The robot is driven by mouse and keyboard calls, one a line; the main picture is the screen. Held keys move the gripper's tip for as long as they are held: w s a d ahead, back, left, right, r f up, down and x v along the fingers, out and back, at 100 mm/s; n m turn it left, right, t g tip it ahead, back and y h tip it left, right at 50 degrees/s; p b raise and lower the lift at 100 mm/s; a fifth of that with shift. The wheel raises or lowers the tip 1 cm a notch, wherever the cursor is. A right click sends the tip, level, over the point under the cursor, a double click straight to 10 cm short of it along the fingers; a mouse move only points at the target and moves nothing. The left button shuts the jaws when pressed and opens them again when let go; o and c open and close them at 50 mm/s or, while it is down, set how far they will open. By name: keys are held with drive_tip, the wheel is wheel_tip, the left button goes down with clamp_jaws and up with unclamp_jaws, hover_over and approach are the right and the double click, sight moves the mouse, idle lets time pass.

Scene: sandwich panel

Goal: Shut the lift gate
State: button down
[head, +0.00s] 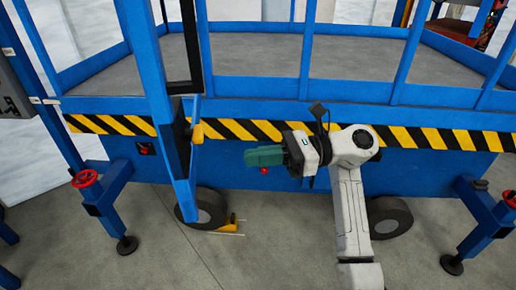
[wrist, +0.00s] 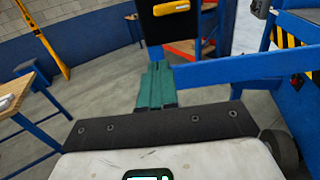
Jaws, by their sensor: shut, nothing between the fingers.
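The lift gate (head: 139,45) is a blue frame on the left of the head view, standing out from the platform edge towards me, so it is open. In the wrist view, what looks like its lower blue rail (wrist: 235,72) runs in from the right, beyond my fingers. A black plate with a yellow piece (wrist: 171,8) shows above them. My gripper (head: 250,157) has teal fingers and points left, in front of the striped platform edge and right of the gate. The fingers (wrist: 157,68) are together and empty. A gap to the gate shows in the head view.
The blue lift platform (head: 250,57) has rails and a black-and-yellow edge (head: 425,138). Red-wheeled outriggers (head: 86,178) and wheels (head: 389,217) stand below. In the wrist view, a wooden-topped table (wrist: 14,84) is at the left, with grey floor between it and the gate.

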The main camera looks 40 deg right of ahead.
sight(189, 165)
drive_tip(key=p+x, duration=0.3)
drive_tip(key=x, duration=0.6)
drive_tip(key=shift+a+r, duration=0.1)
drive_tip(key=shift+r, duration=0.05)
drive_tip(key=shift+w+a, duration=0.35)
drive_tip(key=shift+a, duration=0.15)
